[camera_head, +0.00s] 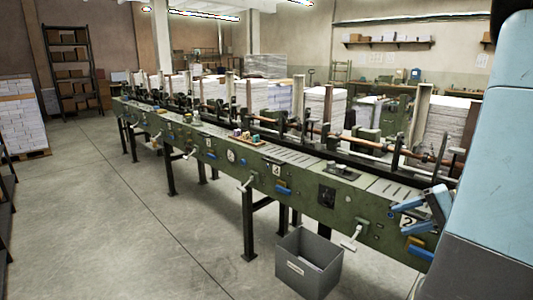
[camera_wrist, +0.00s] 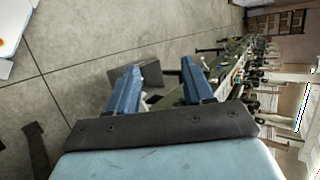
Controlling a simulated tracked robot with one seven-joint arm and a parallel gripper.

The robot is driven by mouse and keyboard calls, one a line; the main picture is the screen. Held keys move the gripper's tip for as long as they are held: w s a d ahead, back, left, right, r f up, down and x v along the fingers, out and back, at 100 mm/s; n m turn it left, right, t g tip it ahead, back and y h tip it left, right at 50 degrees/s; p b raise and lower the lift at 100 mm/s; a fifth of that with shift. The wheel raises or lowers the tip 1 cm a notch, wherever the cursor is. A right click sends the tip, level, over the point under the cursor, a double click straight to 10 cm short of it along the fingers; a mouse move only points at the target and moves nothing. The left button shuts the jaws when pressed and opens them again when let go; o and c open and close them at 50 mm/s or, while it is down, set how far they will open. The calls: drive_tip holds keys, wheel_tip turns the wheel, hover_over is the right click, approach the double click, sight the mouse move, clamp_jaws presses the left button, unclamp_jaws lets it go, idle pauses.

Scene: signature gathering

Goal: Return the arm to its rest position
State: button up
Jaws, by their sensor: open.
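My gripper (camera_head: 400,216) has two blue fingers and shows at the lower right of the head view, in front of the near end of the long green gathering machine (camera_head: 300,192). In the wrist view, my gripper (camera_wrist: 161,66) is open, with its fingers well apart and nothing between them. Beyond the fingers the wrist view shows the floor, a grey bin (camera_wrist: 150,73) and the machine running away to the upper right. The light blue arm (camera_head: 495,150) is mine and fills the right edge of the head view, hiding the machine's near end.
The grey bin (camera_head: 308,263) stands on the floor before the machine. Paper stacks (camera_head: 318,105) stand along its far side. A small tray with colored items (camera_head: 247,137) sits on the machine. The floor (camera_head: 120,220) at left is open, with a paper pallet (camera_head: 22,122) at the far left.

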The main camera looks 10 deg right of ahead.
drive_tip(key=s+a+r+n+h, duration=0.4)
drive_tip(key=a+r, duration=0.2)
drive_tip(key=a, duration=0.3)
drive_tip(key=s+a+r+n+h, duration=0.4)
drive_tip(key=a+r+h, duration=0.1)
drive_tip(key=a, duration=0.4)
drive_tip(key=shift+r+n+h, duration=0.3)
drive_tip(key=shift+r+n, duration=0.05)
drive_tip(key=shift+n, duration=0.05)
drive_tip(key=shift+c, duration=0.9)
drive_tip(key=shift+d, duration=0.1)
